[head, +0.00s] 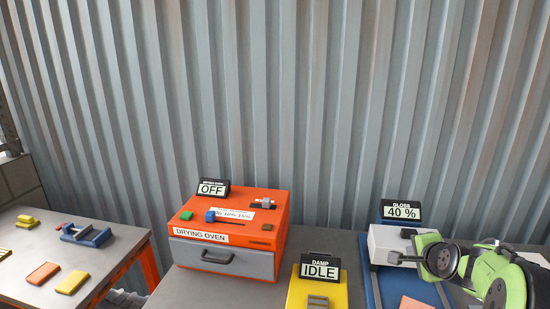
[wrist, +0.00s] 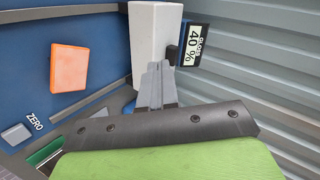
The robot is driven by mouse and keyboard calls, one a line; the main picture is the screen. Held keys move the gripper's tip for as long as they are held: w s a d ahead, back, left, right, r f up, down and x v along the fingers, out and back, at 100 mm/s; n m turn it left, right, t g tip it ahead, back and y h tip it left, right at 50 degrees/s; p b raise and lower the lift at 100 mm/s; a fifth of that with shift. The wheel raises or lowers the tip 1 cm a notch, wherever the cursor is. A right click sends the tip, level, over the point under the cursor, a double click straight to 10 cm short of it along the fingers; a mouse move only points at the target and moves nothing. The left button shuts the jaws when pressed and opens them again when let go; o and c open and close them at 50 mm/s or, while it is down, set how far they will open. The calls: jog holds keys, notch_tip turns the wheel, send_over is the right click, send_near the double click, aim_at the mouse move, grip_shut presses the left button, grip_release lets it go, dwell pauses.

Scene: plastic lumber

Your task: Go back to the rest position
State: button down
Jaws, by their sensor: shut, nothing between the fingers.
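My green arm reaches in from the right edge of the head view. My gripper (head: 398,258) is over the gloss meter, and its fingers look close to the white housing. In the wrist view my gripper (wrist: 157,68) is shut and empty, its grey fingers pointing at the white housing (wrist: 152,32). I cannot tell whether they touch it. The gloss meter's display (head: 402,211) reads 40 %. An orange sample (wrist: 55,66) lies on the meter's blue base (wrist: 100,72), and the sample also shows at the bottom of the head view (head: 416,303).
An orange drying oven (head: 284,230) reads OFF, its grey drawer (head: 222,259) closed. A yellow damp meter (head: 334,297) reads IDLE. The left table (head: 22,250) carries a blue vise (head: 86,235) and several coloured pieces. A corrugated wall (head: 270,100) stands behind; the space above the devices is clear.

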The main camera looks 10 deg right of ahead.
jog(key=s+a+r+n+g+y, duration=0.1)
jog(key=s+a+r+n, duration=0.2)
jog(key=a, duration=0.4)
jog(key=s+a+r+n+g+y, duration=0.1)
jog(key=s+a+n, duration=0.3)
jog(key=a, duration=0.4)
jog(key=s+a+f+n+g, duration=0.1)
jog(key=s+a+n, duration=0.4)
jog(key=s, duration=0.5)
jog(key=s+a+n+g, duration=0.2)
jog(key=s+a+n, duration=0.3)
jog(key=s, duration=0.6)
jog(key=shift+s+f+n+y, duration=0.3)
jog(key=shift+f+n, duration=0.1)
jog(key=shift+n, duration=0.3)
jog(key=shift+a, duration=0.1)
